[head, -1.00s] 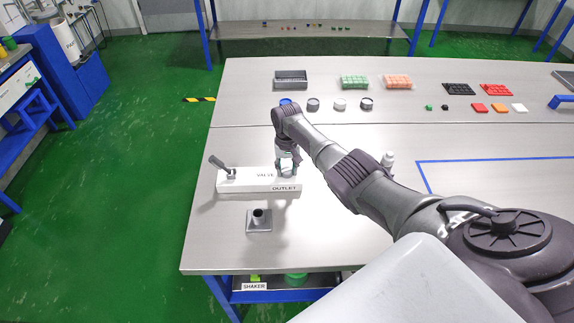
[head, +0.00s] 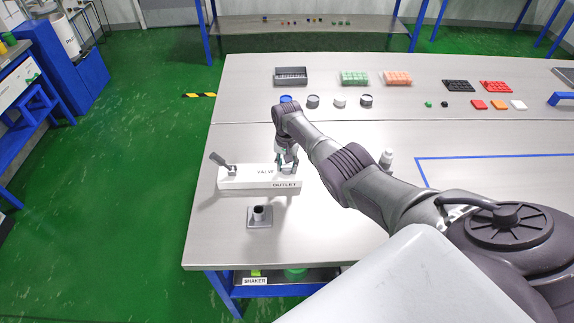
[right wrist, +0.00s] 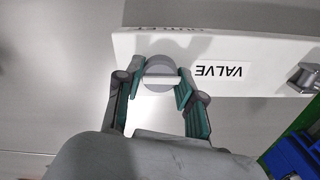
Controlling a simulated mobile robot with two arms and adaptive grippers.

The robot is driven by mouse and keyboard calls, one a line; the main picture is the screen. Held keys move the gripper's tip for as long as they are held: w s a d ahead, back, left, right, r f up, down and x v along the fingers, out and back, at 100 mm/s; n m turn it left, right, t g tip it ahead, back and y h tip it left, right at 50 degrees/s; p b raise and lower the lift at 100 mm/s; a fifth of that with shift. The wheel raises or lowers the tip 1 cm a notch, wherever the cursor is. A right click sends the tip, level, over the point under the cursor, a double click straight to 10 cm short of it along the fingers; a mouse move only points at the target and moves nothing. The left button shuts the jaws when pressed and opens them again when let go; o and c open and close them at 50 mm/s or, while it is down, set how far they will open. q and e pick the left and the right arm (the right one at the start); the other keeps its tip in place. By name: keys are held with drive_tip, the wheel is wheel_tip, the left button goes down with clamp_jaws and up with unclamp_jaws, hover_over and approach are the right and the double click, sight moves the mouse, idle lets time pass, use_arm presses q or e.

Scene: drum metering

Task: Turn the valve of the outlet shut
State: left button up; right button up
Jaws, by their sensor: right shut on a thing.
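A white block (head: 245,181) labelled VALVE and OUTLET lies near the table's left edge. In the right wrist view, a round grey knob with a pale bar across it (right wrist: 160,78) sits on this block (right wrist: 115,45), beside the VALVE label. My right gripper (head: 287,168) is over the block's right end, with its green-padded fingers on either side of the knob, shut on it. The pale bar lies roughly crosswise between the fingers. A grey lever or spout (head: 222,163) rises at the block's left end. My left gripper is not in view.
A grey square stand with a round dark opening (head: 259,222) is in front of the block. Trays, small cups and coloured pieces line the back. The table's left edge (head: 197,210) is near.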

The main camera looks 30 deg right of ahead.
sight(287, 167)
drive_tip(key=shift+w+r, duration=0.1)
drive_tip(key=shift+r, duration=0.05)
drive_tip(key=o, duration=1.1)
drive_tip(key=shift+o, duration=0.2)
wheel_tip(287, 167, up, 12)
